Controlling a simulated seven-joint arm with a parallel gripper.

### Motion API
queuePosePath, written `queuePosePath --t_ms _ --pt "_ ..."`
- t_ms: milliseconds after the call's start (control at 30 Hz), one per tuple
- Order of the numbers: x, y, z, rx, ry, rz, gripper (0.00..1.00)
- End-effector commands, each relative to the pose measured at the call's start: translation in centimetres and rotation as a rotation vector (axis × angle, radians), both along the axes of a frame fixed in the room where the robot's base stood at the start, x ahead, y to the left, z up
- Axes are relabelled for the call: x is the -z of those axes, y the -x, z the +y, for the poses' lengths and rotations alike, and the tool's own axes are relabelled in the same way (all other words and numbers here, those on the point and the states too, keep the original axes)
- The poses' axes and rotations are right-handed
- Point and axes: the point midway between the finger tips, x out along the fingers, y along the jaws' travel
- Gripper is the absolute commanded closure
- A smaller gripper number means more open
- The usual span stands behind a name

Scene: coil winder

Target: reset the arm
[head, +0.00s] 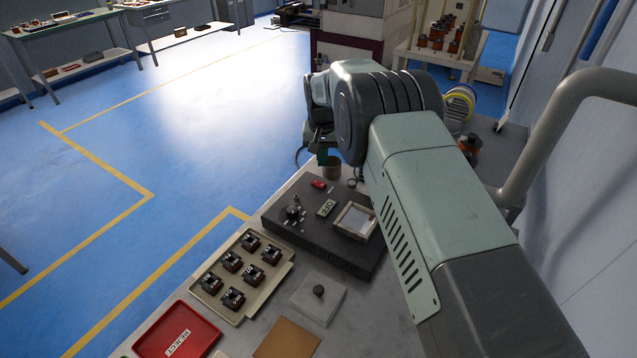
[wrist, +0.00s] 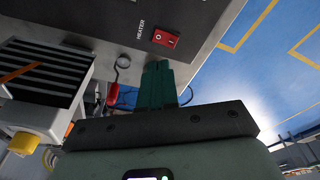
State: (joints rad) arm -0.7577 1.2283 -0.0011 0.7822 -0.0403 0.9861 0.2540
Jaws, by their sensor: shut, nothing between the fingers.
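My gripper (wrist: 158,68) shows in the wrist view as two dark green fingers pressed together, shut and empty. Its tips are close to the grey panel edge, below a red rocker switch (wrist: 165,38) marked HEATER; whether they touch is unclear. In the head view my gripper (head: 328,160) is mostly hidden behind my arm, near the far end of the bench. The dark machine block (head: 318,245) with a small red switch (head: 318,184) stands nearer than it on the bench.
A beige tray (head: 243,308) holds several black coil parts. Nearby are a red REJECT tray (head: 205,331), a pale block (head: 330,298) with a black knob and a brown board (head: 287,340). In the wrist view a black finned unit (wrist: 45,75) stands left of my gripper. Open blue floor lies left of the bench.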

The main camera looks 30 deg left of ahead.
Motion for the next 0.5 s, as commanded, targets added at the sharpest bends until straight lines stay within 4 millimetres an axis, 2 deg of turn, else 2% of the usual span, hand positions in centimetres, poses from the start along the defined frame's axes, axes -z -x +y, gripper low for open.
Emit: queuePosePath --t_ms 333,433,500 --pt "-0.3 -0.1 -0.2 0.002 -0.002 -0.002 1.00" --pt "-2.5 -0.9 -1.2 0.016 -0.009 -0.011 1.00" --pt "-5.3 -1.7 -2.9 0.033 -0.017 -0.021 1.00"
